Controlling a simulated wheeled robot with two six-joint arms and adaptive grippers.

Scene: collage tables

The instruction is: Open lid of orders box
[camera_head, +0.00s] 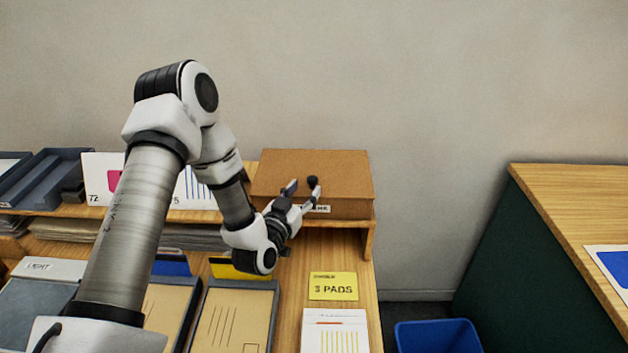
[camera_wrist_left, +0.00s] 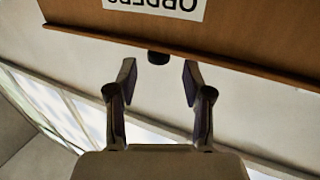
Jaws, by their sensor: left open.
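The orders box (camera_head: 335,166) is a brown, closed box on the raised shelf at the back. Its white label (camera_head: 320,209) is partly hidden by my gripper in the head view. In the left wrist view the label (camera_wrist_left: 165,7) reads ORDERS upside down. A small black knob (camera_wrist_left: 158,57) sits at the edge of the lid; it also shows in the head view (camera_head: 313,181). My left gripper (camera_head: 301,187) is open at the front of the box. In the left wrist view its fingertips (camera_wrist_left: 158,70) lie on either side of the knob, without visible contact. My right gripper is not in view.
Grey trays (camera_head: 50,175) and cards stand on the shelf left of the box. Below lie card folders (camera_head: 235,318), a yellow PADS note (camera_head: 333,286) and a sheet pad (camera_head: 335,332). A blue bin (camera_head: 437,336) stands between the tables. The wall behind is bare.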

